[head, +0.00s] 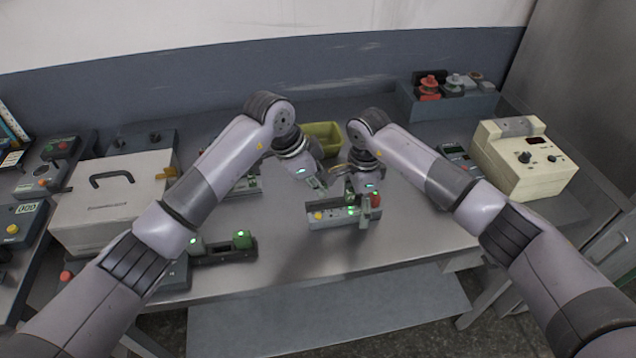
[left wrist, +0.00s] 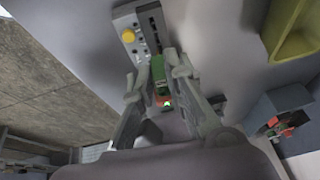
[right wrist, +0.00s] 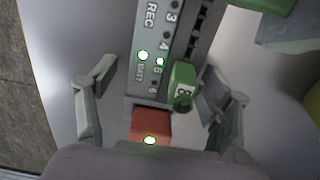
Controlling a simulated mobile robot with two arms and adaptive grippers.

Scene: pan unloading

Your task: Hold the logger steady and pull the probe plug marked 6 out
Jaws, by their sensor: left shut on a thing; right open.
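The logger (head: 330,222) is a grey box with a yellow button and lights, lying on the metal table; its numbered face (right wrist: 152,60) shows in the right wrist view. A green plug (right wrist: 183,85) stands beside numbers 5 and 6; its mark looks like a 6 or an 8. A red block (right wrist: 152,128) is at the logger's end.
A yellow-green bin (head: 324,132) stands behind the logger. A dark stand with green blocks (head: 225,252) and a white case (head: 80,213) are at left. A cream instrument (head: 520,180) and a blue-grey tray (head: 450,107) are at right. The table in front of the logger is clear.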

